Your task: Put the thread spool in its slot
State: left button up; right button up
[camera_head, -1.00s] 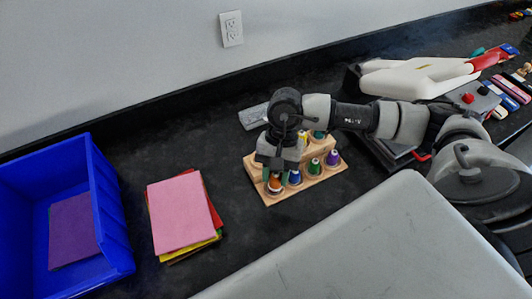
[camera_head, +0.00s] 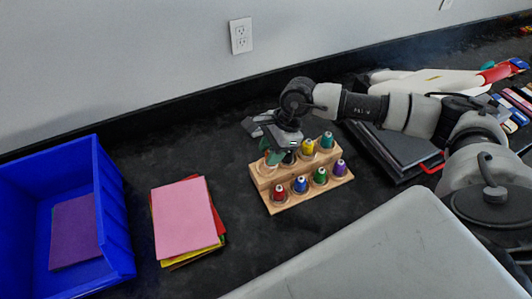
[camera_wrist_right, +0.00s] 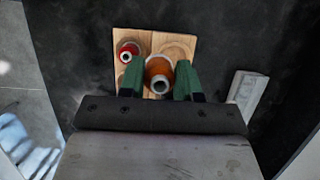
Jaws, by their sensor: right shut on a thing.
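The orange thread spool (camera_wrist_right: 157,69) is between the green fingers of my right gripper (camera_wrist_right: 159,84) in the right wrist view, its pale core end toward the camera. The gripper is shut on it. In the head view my right gripper (camera_head: 280,155) is at the back left corner of the wooden spool rack (camera_head: 318,193) and hides the orange spool. The rack also shows in the right wrist view (camera_wrist_right: 150,39), with a bare round recess beside the orange spool. I cannot tell whether the spool is seated or still above the rack. My left gripper is not in view.
The rack holds a red spool (camera_head: 280,193) and several others in two stepped rows. A grey block (camera_wrist_right: 246,92) lies beside the rack. Coloured sheets (camera_head: 185,217) and a blue bin (camera_head: 118,225) are to the left. A dark flat device (camera_head: 405,147) is to the right.

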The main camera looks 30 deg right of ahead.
jog(key=w+f, duration=0.1)
jog(key=w, duration=0.1)
jog(key=shift+w+d+f, duration=0.15)
jog(key=shift+w+f, duration=0.2)
jog(key=shift+w, duration=0.05)
notch_tip(320, 180, down, 4)
jog(key=shift+f+p, duration=0.1)
jog(key=shift+p, duration=0.75)
jog(key=shift+f+b, duration=0.3)
jog(key=shift+b, duration=0.1)
jog(key=o, duration=0.9)
